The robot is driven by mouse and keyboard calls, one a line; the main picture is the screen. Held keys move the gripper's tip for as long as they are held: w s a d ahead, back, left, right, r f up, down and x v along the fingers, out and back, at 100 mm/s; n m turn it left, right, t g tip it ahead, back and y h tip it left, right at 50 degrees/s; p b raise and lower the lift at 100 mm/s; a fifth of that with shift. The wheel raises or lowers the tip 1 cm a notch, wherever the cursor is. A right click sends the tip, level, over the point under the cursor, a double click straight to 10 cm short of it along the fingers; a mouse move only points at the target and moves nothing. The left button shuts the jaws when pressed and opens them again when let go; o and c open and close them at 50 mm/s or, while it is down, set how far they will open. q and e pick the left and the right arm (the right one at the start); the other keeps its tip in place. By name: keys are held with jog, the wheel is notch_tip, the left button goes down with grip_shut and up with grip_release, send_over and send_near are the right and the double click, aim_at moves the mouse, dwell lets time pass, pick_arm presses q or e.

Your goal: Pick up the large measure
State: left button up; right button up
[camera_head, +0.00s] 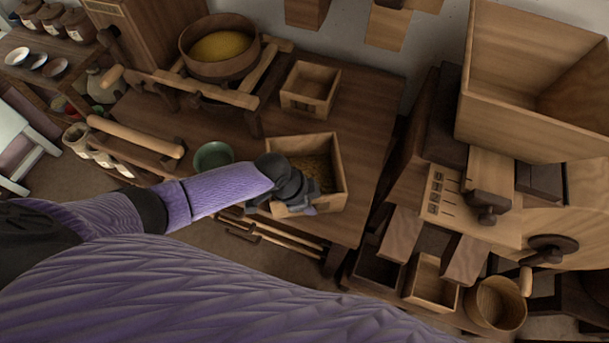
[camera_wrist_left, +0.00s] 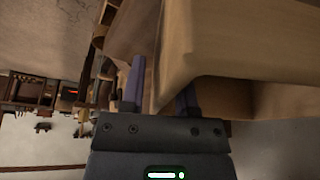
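The large measure appears to be the bigger square wooden box (camera_head: 338,165) with brown grain inside, on the dark wooden table. A smaller square wooden box (camera_head: 310,88) stands behind it. My left gripper (camera_head: 306,200) is at the near side of the bigger box and hides part of that wall. In the left wrist view the fingers (camera_wrist_left: 160,95) are apart, on either side of a wooden wall (camera_wrist_left: 180,60). A gap shows beside the left finger. The right gripper is not in view.
A green bowl (camera_head: 213,156) stands left of the box. A round tub of yellow grain (camera_head: 217,47) sits on a wooden frame at the back left. A wooden machine with a crank (camera_head: 552,250) and open bins (camera_head: 432,282) stands right of the table (camera_head: 362,115).

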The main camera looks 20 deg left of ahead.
pick_arm(q)
grip_shut()
